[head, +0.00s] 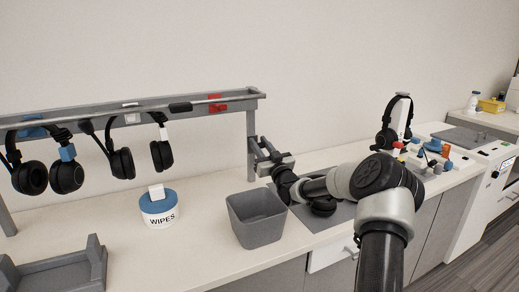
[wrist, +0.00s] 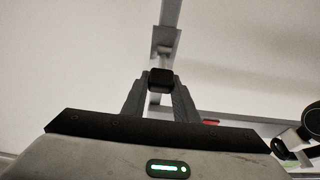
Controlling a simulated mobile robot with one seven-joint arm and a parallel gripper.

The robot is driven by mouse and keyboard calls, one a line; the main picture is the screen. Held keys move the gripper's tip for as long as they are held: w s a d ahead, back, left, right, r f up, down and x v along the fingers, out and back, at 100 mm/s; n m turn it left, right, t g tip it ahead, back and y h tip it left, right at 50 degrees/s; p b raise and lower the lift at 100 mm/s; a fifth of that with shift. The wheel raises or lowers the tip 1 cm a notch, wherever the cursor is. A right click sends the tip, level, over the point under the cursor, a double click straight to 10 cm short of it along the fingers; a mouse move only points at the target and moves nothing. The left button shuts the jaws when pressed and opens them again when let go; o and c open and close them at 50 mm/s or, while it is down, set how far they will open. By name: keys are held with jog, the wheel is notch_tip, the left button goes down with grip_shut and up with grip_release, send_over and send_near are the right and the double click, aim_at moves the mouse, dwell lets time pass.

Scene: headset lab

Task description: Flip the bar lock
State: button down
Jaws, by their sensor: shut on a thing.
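My gripper (head: 264,152) is at the right end post of the grey headset rack (head: 250,130), below the rack's top bar. In the wrist view its two grey fingers are closed on a small black block (wrist: 160,78), which appears to be the bar lock. The block sits in front of a grey metal post (wrist: 166,40). In the head view the block is hidden by my gripper, so its angle cannot be told there.
Several black headsets (head: 121,162) hang from the rack at left. A wipes tub (head: 158,207) and an open grey bin (head: 257,217) stand on the counter, the bin close to my arm. Another headset (head: 395,122) hangs on a white stand at right.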

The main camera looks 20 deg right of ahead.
jog(key=c, duration=1.4)
grip_release()
jog(key=p+v, duration=0.1)
jog(key=v, duration=0.6)
jog(key=shift+s, duration=0.3)
